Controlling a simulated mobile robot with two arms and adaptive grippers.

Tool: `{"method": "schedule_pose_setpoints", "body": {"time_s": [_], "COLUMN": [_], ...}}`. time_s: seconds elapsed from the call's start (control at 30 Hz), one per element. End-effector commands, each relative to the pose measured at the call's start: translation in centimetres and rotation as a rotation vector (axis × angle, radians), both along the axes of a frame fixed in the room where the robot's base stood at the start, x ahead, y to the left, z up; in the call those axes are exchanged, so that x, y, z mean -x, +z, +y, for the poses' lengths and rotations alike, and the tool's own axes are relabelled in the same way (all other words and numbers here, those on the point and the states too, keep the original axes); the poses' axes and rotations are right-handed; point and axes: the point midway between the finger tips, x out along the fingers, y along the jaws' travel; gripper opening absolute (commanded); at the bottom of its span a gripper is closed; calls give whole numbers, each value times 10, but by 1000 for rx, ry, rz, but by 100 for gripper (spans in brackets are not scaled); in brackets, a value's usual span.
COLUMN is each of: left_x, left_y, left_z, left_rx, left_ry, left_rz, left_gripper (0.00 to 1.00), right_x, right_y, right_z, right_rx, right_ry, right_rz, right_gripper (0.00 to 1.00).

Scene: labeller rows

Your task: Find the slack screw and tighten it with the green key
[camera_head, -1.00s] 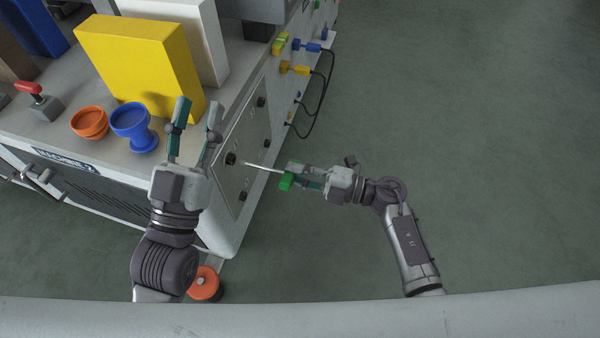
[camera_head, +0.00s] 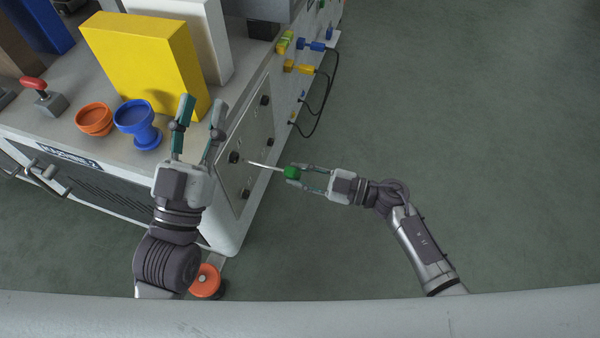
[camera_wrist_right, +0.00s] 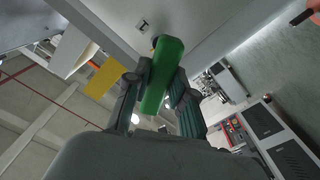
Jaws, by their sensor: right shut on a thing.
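The green key's handle (camera_head: 292,173) is between the fingers of my right gripper (camera_head: 297,176), which is shut on it. Its thin pale shaft points left to a dark screw (camera_head: 235,158) on the side panel (camera_head: 254,135). The tip is at or just short of that screw; contact cannot be told. Other dark screws (camera_head: 265,100) and (camera_head: 245,193) sit on the same panel. Which one is slack does not show. In the right wrist view the green handle (camera_wrist_right: 163,75) stands between the fingers and hides what lies behind. My left gripper (camera_head: 202,112) is open and empty.
A yellow block (camera_head: 145,62), a blue cup (camera_head: 138,122) and an orange bowl (camera_head: 94,119) stand on the cabinet top by my left gripper. Plugs with black cables (camera_head: 326,98) stick out farther along the side. The floor at right is clear.

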Motion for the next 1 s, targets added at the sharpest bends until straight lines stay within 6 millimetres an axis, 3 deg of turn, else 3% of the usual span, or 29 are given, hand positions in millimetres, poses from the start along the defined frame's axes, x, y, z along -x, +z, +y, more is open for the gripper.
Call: {"method": "schedule_pose_setpoints", "body": {"time_s": [0.17,0.53,1.0], "left_x": [0,0,0], "left_y": [0,0,0], "left_z": [0,0,0], "left_rx": [0,0,0], "left_ry": [0,0,0], "left_rz": [0,0,0], "left_gripper": [40,40,40], "right_x": [1,4,4], "right_y": [0,0,1], "right_z": [0,1,2], "right_rx": [-26,-223,-251], "right_ry": [1,0,0], "right_rz": [83,695,770], "right_gripper": [0,0,0]}}
